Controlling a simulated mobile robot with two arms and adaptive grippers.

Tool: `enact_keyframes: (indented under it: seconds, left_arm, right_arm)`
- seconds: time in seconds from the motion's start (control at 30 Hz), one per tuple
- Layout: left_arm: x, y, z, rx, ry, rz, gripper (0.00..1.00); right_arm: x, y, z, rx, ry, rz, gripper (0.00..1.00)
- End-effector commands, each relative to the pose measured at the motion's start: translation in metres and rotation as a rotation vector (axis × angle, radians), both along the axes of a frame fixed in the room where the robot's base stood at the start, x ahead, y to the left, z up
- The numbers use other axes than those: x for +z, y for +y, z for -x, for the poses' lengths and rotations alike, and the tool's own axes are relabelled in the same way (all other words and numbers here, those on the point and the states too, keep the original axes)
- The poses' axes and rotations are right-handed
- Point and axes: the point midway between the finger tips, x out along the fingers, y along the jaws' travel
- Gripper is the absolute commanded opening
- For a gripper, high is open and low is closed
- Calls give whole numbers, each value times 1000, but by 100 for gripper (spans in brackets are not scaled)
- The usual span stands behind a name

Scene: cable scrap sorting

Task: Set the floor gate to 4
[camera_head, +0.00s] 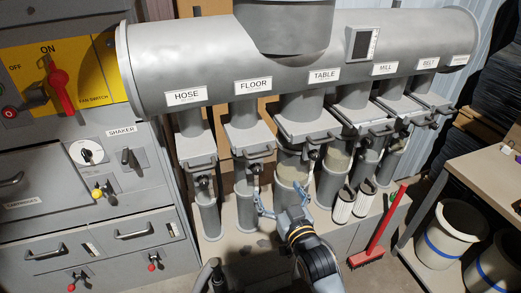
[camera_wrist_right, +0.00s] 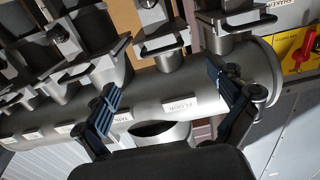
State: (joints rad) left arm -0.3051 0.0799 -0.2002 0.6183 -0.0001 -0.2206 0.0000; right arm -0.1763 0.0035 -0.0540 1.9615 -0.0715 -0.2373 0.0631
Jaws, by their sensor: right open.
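The floor gate (camera_head: 250,138) is a grey slide plate under the pipe marked FLOOR (camera_head: 253,86), with a dark knob (camera_head: 255,168) hanging at its front. Its scale marks are too small to read, so I cannot tell its setting. My right gripper (camera_head: 280,192) is open and empty, in front of the clear tubes below the floor and table gates, apart from the knob in the picture. In the right wrist view the picture is upside down; the open fingers (camera_wrist_right: 165,95) stand either side of the FLOOR label (camera_wrist_right: 179,105), with a gate (camera_wrist_right: 162,42) beyond.
Neighbouring gates marked HOSE (camera_head: 193,148) and TABLE (camera_head: 308,128) stand close on either side. A red brush (camera_head: 368,255) leans at the right of the low ledge. Grey drawers and the switch panel (camera_head: 70,75) fill the left. A bench with buckets (camera_head: 445,235) stands right.

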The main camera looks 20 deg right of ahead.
Motion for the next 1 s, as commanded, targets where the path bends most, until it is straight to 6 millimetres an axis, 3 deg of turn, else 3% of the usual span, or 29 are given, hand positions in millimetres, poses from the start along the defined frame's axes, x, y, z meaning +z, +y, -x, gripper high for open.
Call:
enact_keyframes:
  seconds: [0.03,0.17,0.7,1.0]
  left_arm:
    - [2,0,-1,0,-2,0,40]
    - [5,0,-4,0,-6,0,40]
    - [25,0,-7,0,-9,1,40]
    - [27,0,-6,0,-9,0,40]
  right_arm:
    - [10,-1,-1,-2,-16,-2,96]
    - [16,-1,-12,-4,-26,-2,96]
    - [15,3,-115,-3,-23,-3,96]
    - [13,3,-137,-3,-23,-2,96]
